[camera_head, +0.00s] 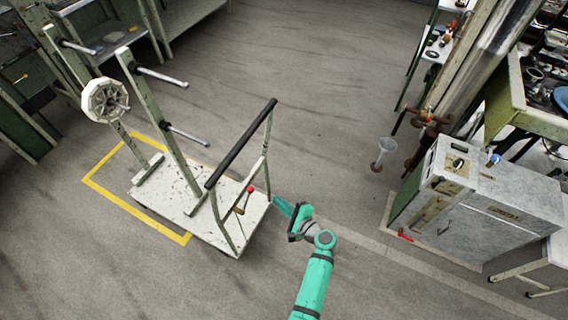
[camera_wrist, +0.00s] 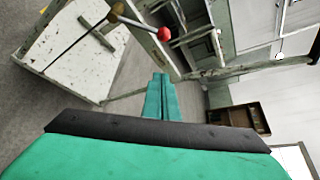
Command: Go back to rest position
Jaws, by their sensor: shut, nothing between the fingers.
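My arm reaches up from the bottom of the head view, and my gripper (camera_head: 279,203) is at its end, close to the right end of a white-decked cart (camera_head: 168,195). In the wrist view my gripper's two green fingers (camera_wrist: 161,78) lie together with nothing between them. A lever with a red knob (camera_head: 250,189) stands on the cart just left of my gripper. The red knob also shows in the wrist view (camera_wrist: 164,34), beyond the fingers. Whether the gripper touches the cart cannot be told.
The cart has a black push bar (camera_head: 240,143) and upright posts with a white reel (camera_head: 105,100). A yellow floor outline (camera_head: 120,200) lies under it. A grey cabinet (camera_head: 490,205) with a red handle stands at right. The floor at top centre is clear.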

